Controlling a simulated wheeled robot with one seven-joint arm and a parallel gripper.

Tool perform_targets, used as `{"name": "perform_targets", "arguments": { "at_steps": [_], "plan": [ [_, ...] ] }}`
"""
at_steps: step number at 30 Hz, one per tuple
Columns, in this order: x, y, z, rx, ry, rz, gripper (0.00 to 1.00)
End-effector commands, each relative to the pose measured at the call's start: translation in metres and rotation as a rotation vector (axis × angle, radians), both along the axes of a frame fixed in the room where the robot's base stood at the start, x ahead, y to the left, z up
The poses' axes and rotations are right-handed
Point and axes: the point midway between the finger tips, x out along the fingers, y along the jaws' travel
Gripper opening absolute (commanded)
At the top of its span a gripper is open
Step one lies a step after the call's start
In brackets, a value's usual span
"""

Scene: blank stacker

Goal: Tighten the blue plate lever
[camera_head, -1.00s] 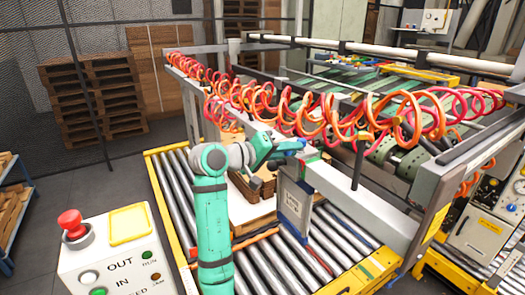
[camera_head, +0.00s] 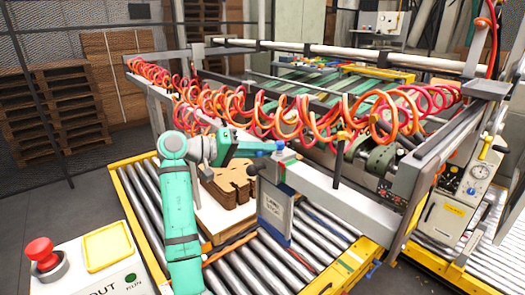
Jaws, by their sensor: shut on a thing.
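The plate (camera_head: 276,214) is a grey upright panel with blue edges and dark lettering. It hangs at the near side of the stacker frame, above the roller conveyor. A small blue lever (camera_head: 280,146) sits at its top, by the light frame beam. My gripper (camera_head: 268,149) reaches in from the left at the height of the lever and is shut on it. The fingertips are small and partly hidden, so the exact grip and the lever's angle are hard to make out.
Brown cardboard blanks (camera_head: 229,184) lie stacked on a white board behind the plate. Red and orange coiled hoses (camera_head: 300,115) run along the frame above my gripper. A control box with a red button (camera_head: 42,255) stands at the lower left. The roller conveyor (camera_head: 262,268) is bare in front.

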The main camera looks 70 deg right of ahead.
Motion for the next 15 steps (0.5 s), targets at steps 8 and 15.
{"name": "perform_targets", "arguments": {
  "at_steps": [8,15],
  "plan": [
    [-0.0015,-0.0002,-0.0026,0.004,-0.002,-0.003,0.27],
    [-0.0040,-0.0017,-0.0026,0.005,-0.002,-0.006,0.33]
  ]
}}
